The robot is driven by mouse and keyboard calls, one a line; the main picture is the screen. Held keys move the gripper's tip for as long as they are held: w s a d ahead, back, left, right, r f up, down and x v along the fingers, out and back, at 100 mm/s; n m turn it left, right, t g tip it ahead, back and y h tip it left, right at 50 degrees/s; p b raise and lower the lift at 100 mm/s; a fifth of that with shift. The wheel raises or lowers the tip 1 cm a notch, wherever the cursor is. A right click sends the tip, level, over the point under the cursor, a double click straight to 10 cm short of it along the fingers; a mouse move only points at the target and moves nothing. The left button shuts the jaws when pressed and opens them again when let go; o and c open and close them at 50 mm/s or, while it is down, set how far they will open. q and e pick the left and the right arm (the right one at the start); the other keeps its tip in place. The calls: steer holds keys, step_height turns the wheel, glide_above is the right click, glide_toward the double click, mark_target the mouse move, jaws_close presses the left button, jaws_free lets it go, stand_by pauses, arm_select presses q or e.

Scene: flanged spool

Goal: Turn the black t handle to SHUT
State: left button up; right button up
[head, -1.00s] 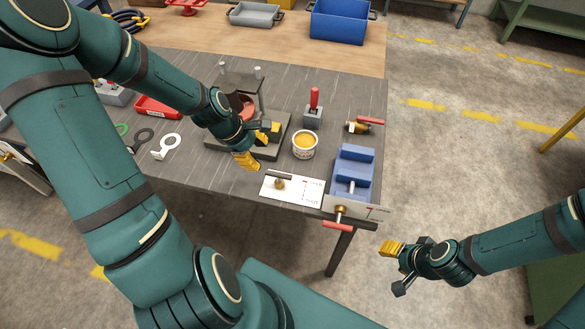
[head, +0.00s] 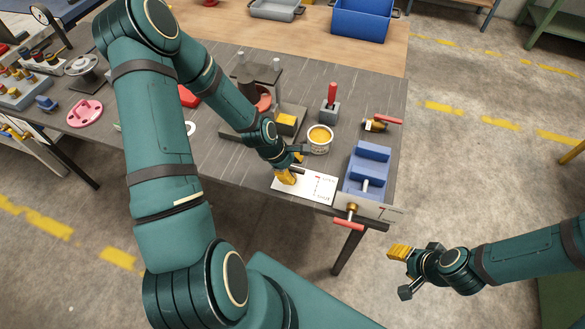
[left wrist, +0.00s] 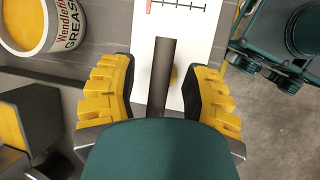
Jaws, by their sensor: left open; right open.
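The black T handle (left wrist: 161,75) shows as a dark bar in the left wrist view. It lies between the two yellow fingers of my left gripper (left wrist: 160,98), with a gap on each side. In the head view this gripper (head: 288,175) is low over the left part of a white plate (head: 320,188) and hides most of the handle. The plate carries a printed line with tick marks, red at one end; its lettering is too small to read. My right gripper (head: 398,252) is open and empty, over the floor beyond the table's right side.
A grease tub (head: 320,140) stands just behind the plate. A blue stepped block (head: 366,170) is to its right. A red T handle (head: 348,224) sits on a metal plate at the front edge.

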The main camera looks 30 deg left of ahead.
arm_select(q)
jaws_close()
